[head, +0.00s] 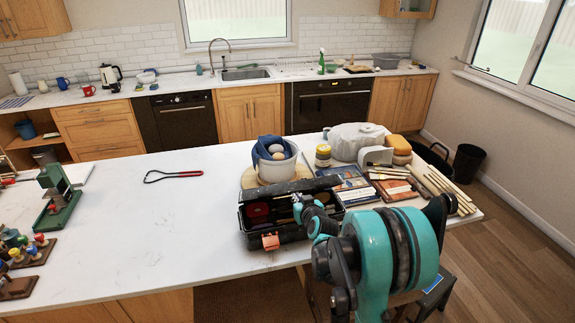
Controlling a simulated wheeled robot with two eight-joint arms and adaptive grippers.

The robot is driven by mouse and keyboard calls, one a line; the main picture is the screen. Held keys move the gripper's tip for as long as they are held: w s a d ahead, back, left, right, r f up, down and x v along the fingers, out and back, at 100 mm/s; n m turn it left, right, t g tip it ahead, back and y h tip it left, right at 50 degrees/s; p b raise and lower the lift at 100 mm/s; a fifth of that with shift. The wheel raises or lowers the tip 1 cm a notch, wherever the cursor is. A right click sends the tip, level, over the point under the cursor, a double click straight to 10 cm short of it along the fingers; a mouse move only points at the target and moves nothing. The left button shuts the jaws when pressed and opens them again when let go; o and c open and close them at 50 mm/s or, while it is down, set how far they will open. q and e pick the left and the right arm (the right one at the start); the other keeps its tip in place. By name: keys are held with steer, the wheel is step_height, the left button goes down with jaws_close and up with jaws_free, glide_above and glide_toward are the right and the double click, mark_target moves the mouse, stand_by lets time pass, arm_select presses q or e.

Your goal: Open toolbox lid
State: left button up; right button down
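The black toolbox (246,223) sits on the white island counter near its front edge. Its inside shows, with red round items and some tools in it. A dark panel that looks like the raised lid (267,190) stands along the far side. An orange latch (270,241) is on the front. My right gripper (300,205) is at the right half of the toolbox, over its opening and close to the raised panel. My arm hides part of the box, and I cannot tell whether the fingers touch the lid. My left gripper is out of view.
A white pot with a blue cloth (277,165) stands behind the toolbox. Books (352,188), wooden sticks (450,188) and a yellow jar (323,155) crowd the right. A red-handled wire loop (174,175) lies to the left, where the counter is mostly clear.

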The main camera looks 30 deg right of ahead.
mark_target(293, 187)
steer(key=shift+w+d+r+p, duration=0.2)
steer(key=shift+w+r+p, duration=0.3)
steer(key=shift+w+r, duration=0.4)
steer(key=shift+w+d+r+p, duration=0.15)
steer(key=shift+w+r+p, duration=0.1)
steer(key=shift+w+r, duration=0.25)
steer(key=shift+w+d+r+p, duration=0.1)
steer(key=shift+w+r+p, duration=0.15)
steer(key=shift+w, duration=0.45)
steer(key=shift+w+d+r, duration=0.15)
steer(key=shift+w+r, duration=0.1)
steer(key=shift+w, duration=0.4)
steer(key=shift+w+d+r, duration=0.15)
steer(key=shift+w+r, duration=0.1)
steer(key=shift+w, duration=0.4)
steer(key=shift+w+d+r, duration=0.1)
steer(key=shift+w+d, duration=0.05)
steer(key=shift+w, duration=0.5)
steer(key=p+v, duration=0.1)
steer(key=v, duration=0.6)
steer(key=shift+s+r+p, duration=0.3)
steer(key=shift+p, duration=0.05)
